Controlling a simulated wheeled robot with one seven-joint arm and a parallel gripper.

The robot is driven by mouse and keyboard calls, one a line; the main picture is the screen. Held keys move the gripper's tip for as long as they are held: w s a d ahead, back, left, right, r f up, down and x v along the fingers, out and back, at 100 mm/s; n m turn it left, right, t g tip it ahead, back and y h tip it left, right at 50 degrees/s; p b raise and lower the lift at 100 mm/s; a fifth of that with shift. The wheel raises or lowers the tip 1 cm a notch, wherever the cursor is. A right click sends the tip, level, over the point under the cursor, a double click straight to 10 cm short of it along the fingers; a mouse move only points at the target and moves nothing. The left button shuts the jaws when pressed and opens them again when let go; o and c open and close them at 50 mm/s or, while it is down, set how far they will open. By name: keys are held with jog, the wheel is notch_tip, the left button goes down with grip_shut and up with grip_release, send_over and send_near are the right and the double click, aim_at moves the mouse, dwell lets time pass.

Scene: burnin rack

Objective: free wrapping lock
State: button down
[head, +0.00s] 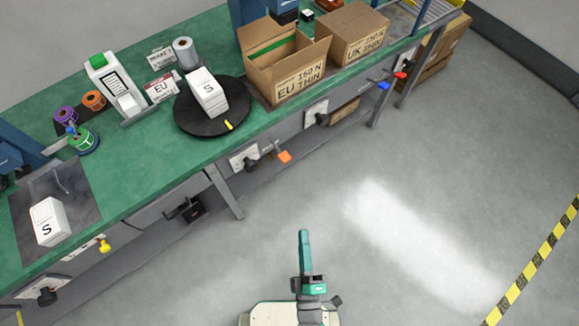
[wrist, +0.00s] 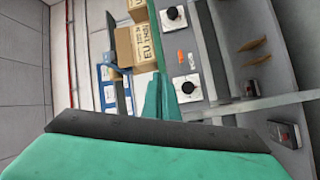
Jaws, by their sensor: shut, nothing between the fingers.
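The wrapping turntable (head: 186,119) is a black disc on the green bench, with a yellow tab (head: 229,125) at its front edge. A white carton marked S (head: 208,94) stands on it. Below the bench edge, a white plate with a black knob (head: 252,165) has an orange tag (head: 285,157) beside it. I cannot tell which part is the lock. My gripper (head: 304,236) is shut and empty over the open floor, in front of the bench and apart from it. In the wrist view its teal fingers (wrist: 163,98) point towards the bench, where an orange tag (wrist: 181,54) shows between two knob plates.
Open carton EU (head: 275,65) and closed carton UK (head: 352,37) stand right of the turntable. Another S carton (head: 49,222) is on a grey mat at left. Other knobs, including a yellow one (head: 104,246), line the bench front. A bench leg (head: 226,192) reaches down. The floor (head: 400,220) is clear.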

jog(key=w+f+n+y, duration=0.5)
jog(key=w+n, duration=0.5)
jog(key=n, duration=0.4)
jog(key=w+d+f+n+g+y, duration=0.1)
jog(key=w+f+n+y, duration=0.5)
jog(key=w+f+n, duration=0.4)
jog(key=shift+w+d+n+y, duration=0.15)
jog(key=shift+d+n+y, duration=0.15)
jog(key=shift+n, duration=2.2)
jog(key=shift+r, duration=0.1)
send_near(279, 150)
jog(key=shift+w+a, duration=1)
jog(key=shift+w, duration=0.3)
